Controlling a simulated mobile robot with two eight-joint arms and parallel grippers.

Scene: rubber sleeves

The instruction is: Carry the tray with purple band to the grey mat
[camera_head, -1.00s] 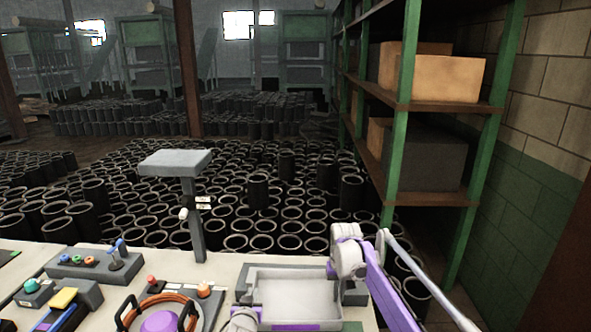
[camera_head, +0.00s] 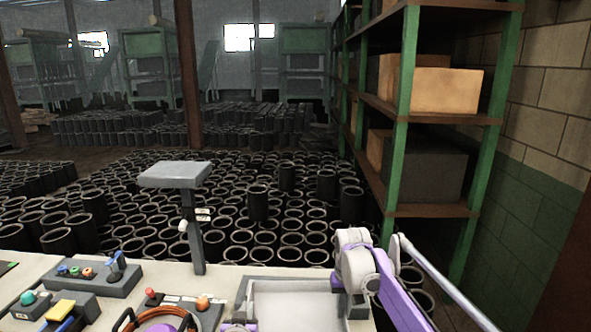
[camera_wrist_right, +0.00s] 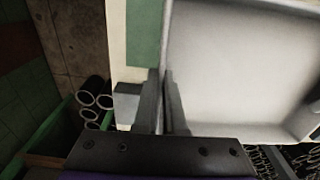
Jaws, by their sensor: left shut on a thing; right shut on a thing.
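The tray (camera_head: 293,308) is light grey and shallow, at the bottom middle of the head view, its near side cut off. Its purple band is outside the frame now. In the right wrist view the tray (camera_wrist_right: 240,65) fills the upper right. My right gripper (camera_wrist_right: 165,103) is shut on its side wall. My left gripper (camera_head: 238,327) is at the tray's near left corner, mostly cut off by the bottom edge, and shut on the tray. A darker grey border (camera_head: 243,291) shows behind and left of the tray; I cannot tell whether it is the grey mat.
Control boxes (camera_head: 90,278) and an orange cable coil (camera_head: 160,316) lie left of the tray. A green shelf rack (camera_head: 398,130) stands right. Black sleeves crowd the floor behind.

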